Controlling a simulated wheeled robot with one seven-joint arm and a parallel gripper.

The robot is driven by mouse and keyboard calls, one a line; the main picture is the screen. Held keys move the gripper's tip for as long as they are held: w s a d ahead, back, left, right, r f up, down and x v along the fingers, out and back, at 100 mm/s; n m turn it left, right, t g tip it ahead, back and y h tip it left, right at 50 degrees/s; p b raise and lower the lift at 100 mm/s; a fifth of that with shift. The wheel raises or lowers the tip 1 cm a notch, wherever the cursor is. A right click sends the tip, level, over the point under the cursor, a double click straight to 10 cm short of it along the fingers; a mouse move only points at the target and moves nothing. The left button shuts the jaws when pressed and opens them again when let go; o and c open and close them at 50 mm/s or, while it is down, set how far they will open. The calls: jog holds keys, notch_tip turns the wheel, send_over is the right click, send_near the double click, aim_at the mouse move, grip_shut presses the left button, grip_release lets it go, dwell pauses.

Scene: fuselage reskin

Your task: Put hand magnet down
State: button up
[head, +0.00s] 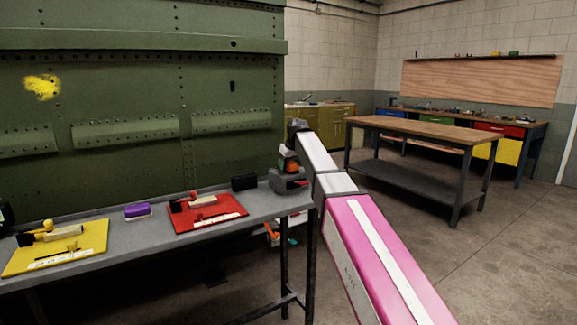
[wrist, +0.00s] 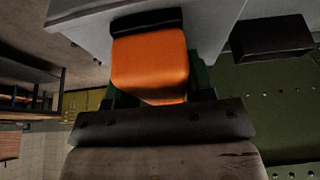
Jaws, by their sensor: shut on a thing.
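The hand magnet (wrist: 150,65) is an orange block with a black strip along one end. My gripper (wrist: 152,98) is shut on it in the wrist view. In the head view, the orange of the magnet (head: 289,166) shows small below the end of my arm, at the right end of the grey bench (head: 108,213). My gripper's fingers are mostly hidden there. The black end of the magnet faces the bench top in the wrist view. I cannot tell whether it touches the bench.
A black block (head: 244,182) sits on the bench just left of the magnet. Further left are a red board (head: 230,217) with tools, a purple block (head: 138,211) and a yellow board (head: 90,240). The green fuselage panel (head: 150,90) stands behind the bench.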

jog(key=o, duration=0.9)
jog(key=shift+f, duration=0.1)
jog(key=v, duration=1.2)
jog(key=shift+w, duration=0.1)
